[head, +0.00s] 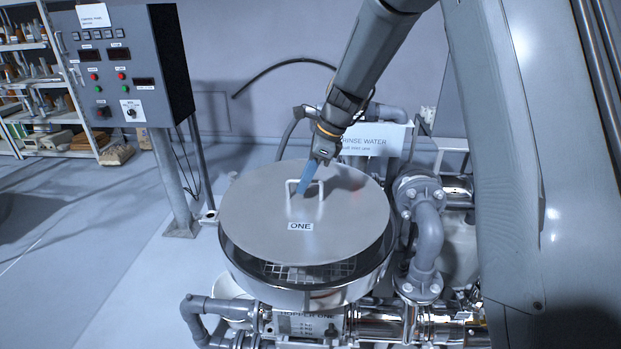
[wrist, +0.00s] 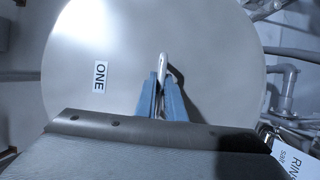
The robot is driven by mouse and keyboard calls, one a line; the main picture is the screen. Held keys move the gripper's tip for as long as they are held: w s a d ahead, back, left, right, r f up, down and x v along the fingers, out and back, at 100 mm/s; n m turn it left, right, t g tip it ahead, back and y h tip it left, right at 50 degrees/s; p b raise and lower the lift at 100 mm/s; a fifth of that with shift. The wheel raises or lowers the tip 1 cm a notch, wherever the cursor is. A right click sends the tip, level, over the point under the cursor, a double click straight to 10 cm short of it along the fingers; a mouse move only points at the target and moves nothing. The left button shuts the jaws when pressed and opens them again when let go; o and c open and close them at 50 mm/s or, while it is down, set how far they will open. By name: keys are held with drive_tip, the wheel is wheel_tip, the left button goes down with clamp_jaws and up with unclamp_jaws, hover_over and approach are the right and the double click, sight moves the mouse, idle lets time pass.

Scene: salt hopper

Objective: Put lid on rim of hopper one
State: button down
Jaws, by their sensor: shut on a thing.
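The lid (head: 265,228) is a round grey metal disc with a label "ONE" and a bar handle (head: 292,187). In the head view it is above hopper one (head: 300,299), with a gap at the front through which a grid (head: 305,271) shows. Whether its back edge touches the rim is hidden. My gripper (head: 306,183) has blue fingers shut on the lid's handle. In the wrist view the lid (wrist: 110,45) fills most of the picture, and my gripper's fingers (wrist: 161,88) close around the handle (wrist: 163,67).
A control panel (head: 122,65) on a post stands at the left. Grey pipes (head: 428,240) rise close to the hopper's right side. A "RINSE WATER" sign (head: 375,141) is behind it. Shelves (head: 35,75) are at the far left. The floor at left is mostly clear.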

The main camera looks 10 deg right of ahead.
sight(308, 198)
drive_tip(key=shift+w+d+f+b, duration=0.1)
drive_tip(key=shift+d+f+b, duration=0.1)
drive_tip(key=shift+f+b, duration=0.3)
drive_tip(key=shift+w+d+f+b, duration=0.1)
drive_tip(key=shift+d+f+b, duration=0.1)
drive_tip(key=shift+f+b, duration=0.25)
wheel_tip(308, 198, down, 4)
drive_tip(key=b, duration=0.4)
drive_tip(key=shift+s+f, duration=0.1)
drive_tip(key=shift+f, duration=0.15)
drive_tip(key=shift+f, duration=0.55)
drive_tip(key=c, duration=1.8)
unclamp_jaws()
drive_tip(key=shift+o, duration=0.2)
drive_tip(key=shift+s, duration=0.1)
